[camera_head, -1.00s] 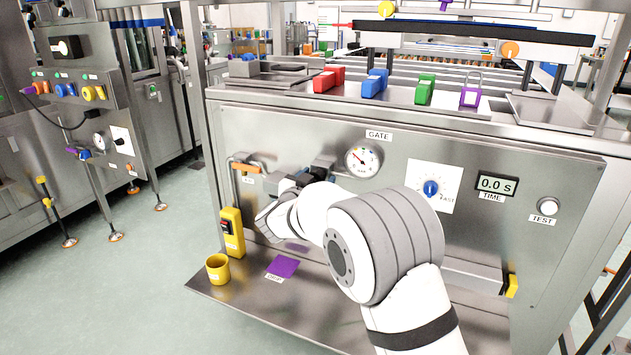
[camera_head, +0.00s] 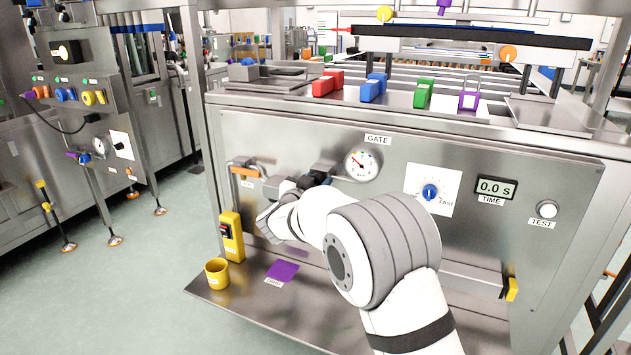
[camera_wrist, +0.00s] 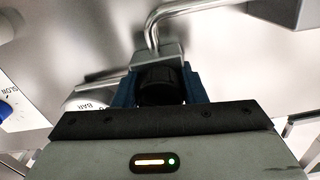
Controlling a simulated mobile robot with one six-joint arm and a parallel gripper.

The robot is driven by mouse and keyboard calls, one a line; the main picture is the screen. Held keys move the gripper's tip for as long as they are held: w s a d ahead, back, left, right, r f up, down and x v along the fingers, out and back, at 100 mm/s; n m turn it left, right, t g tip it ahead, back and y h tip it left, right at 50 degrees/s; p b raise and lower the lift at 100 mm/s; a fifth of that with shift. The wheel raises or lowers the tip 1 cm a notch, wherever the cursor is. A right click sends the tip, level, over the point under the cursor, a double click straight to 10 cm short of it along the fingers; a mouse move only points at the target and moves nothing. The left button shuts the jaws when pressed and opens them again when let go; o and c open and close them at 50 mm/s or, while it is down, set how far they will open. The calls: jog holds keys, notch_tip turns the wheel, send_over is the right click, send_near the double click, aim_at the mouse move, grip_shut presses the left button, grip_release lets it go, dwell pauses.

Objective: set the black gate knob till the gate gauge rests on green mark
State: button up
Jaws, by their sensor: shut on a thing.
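The black gate knob (camera_wrist: 162,84) sits between the fingers of my gripper (camera_wrist: 160,92) in the wrist view, and the gripper is shut on it. In the head view, my gripper (camera_head: 318,180) is at the panel just left of the gate gauge, and my arm hides most of the knob. The gate gauge (camera_head: 362,164) is a round white dial with a needle and small coloured marks, under the GATE label (camera_head: 378,140). The needle seems to point to the upper left. The dial is too small to tell which mark it rests on. In the wrist view only the gauge's edge (camera_wrist: 85,104) shows.
Right of the gauge are a blue speed knob (camera_head: 429,193), a time display (camera_head: 495,188) reading 0.0 s and a white test button (camera_head: 547,209). A bent metal pipe (camera_wrist: 152,30) is close to the gripper. A yellow cup (camera_head: 217,272) stands on the lower shelf.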

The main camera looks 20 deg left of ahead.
jog(key=m+b, duration=0.1)
jog(key=m, duration=0.4)
jog(key=shift+a+f+m, duration=0.1)
jog(key=shift+f+m, duration=0.05)
jog(key=shift+m, duration=0.25)
jog(key=m+b, duration=0.3)
jog(key=m, duration=0.2)
jog(key=shift+m, duration=0.3)
dwell(0.4)
jog(key=o, duration=1)
jog(key=shift+r, duration=0.2)
jog(key=shift+s, duration=0.1)
jog(key=s, duration=0.2)
jog(key=s+p, duration=0.1)
jog(key=s, duration=0.2)
jog(key=s+p, duration=0.1)
jog(key=s, duration=0.1)
jog(key=shift+s+a, duration=0.35)
